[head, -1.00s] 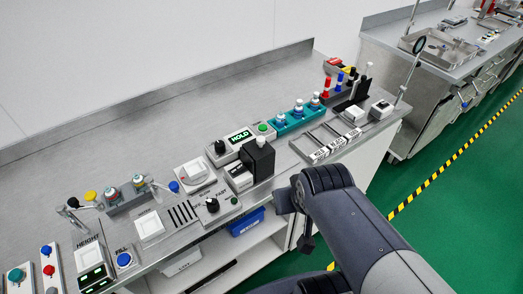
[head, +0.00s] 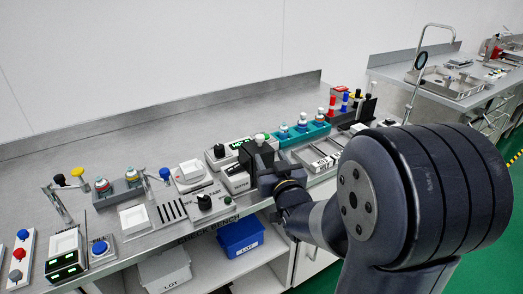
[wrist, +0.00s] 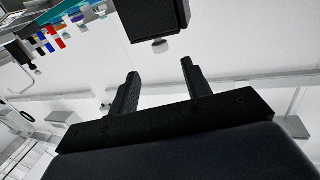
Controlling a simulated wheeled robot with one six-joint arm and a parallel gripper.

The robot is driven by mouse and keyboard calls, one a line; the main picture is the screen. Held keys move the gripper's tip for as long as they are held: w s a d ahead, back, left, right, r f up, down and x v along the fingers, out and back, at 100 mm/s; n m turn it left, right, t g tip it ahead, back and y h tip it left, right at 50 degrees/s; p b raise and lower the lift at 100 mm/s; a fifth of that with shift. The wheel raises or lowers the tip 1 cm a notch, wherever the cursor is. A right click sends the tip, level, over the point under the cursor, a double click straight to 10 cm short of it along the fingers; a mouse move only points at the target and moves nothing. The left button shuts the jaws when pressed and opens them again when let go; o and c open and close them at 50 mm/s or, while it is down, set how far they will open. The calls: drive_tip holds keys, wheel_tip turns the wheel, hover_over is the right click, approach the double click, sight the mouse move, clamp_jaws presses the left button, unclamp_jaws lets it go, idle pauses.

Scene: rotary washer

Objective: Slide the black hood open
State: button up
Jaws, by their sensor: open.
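The black hood (head: 257,154) is a dark upright box near the bench's front edge in the head view, beside the display box marked HOLD. Its lower right part is hidden by my arm. In the wrist view the hood (wrist: 152,16) fills the top middle, with a small pale round knob (wrist: 160,46) under it. My gripper (wrist: 160,67) is open and empty, its two fingers pointing up toward the hood with a gap between them and it. In the head view my gripper (head: 266,181) is close in front of the hood, partly hidden by my wrist.
A blue bin (head: 240,236) sits on the shelf below. The bench's back (head: 160,130) is clear.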

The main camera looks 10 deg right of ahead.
sight(261, 141)
drive_tip(key=w, duration=0.3)
drive_tip(key=w+p, duration=0.1)
drive_tip(key=w, duration=0.3)
drive_tip(key=w+p, duration=0.1)
drive_tip(key=w, duration=0.2)
drive_tip(key=shift+w+a, duration=0.3)
drive_tip(key=shift+w, duration=0.1)
clamp_jaws()
